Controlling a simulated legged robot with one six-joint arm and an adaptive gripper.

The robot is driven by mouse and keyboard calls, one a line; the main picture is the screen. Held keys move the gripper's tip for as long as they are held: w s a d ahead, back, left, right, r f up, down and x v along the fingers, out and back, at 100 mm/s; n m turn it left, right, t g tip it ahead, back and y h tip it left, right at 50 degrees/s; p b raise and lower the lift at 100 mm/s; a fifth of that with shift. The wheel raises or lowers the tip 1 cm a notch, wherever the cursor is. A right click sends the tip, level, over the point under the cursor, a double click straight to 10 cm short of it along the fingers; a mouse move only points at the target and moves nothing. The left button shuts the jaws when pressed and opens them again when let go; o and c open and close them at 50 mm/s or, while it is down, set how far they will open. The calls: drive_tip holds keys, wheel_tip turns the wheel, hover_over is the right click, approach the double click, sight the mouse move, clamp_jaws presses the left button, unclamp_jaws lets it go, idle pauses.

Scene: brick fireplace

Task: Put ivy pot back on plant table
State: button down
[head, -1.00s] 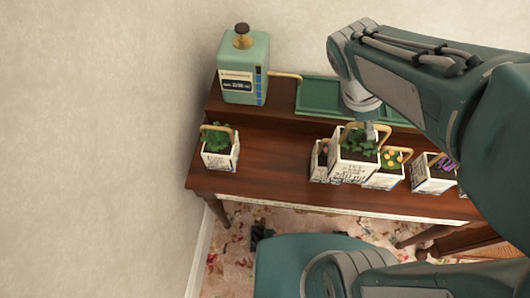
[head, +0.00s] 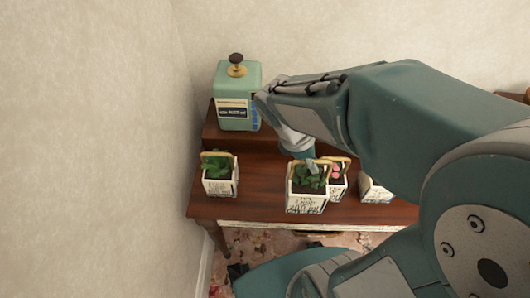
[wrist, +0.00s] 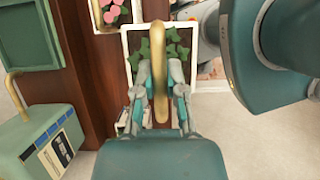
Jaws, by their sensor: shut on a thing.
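The ivy pot (head: 307,203), a white box-shaped planter with printed lettering, green leaves and a tan handle, hangs under my gripper (head: 308,166). In the wrist view my gripper (wrist: 160,80) is shut on the tan handle, and the leaves and white rim of the ivy pot (wrist: 127,42) show beyond the fingers. The pot is over the front part of the brown plant table (head: 262,190); I cannot tell whether its base touches the wood. My arm hides the table's right side.
A similar leafy green pot (head: 219,187) stands at the table's left end. A pink-flowered pot (head: 338,185) is close behind the ivy pot, and another white pot (head: 372,192) stands farther right. A green canister (head: 237,95) sits on the raised back shelf. Bare wood lies between the leafy pots.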

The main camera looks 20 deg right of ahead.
drive_tip(key=w+a+f, duration=0.4)
drive_tip(key=w+f, duration=0.7)
drive_tip(key=f, duration=0.1)
drive_tip(key=shift+w+a, duration=0.25)
drive_tip(key=shift+a, duration=0.1)
drive_tip(key=shift+d+f, duration=0.1)
drive_tip(key=shift+f, duration=0.05)
drive_tip(key=c, duration=0.7)
unclamp_jaws()
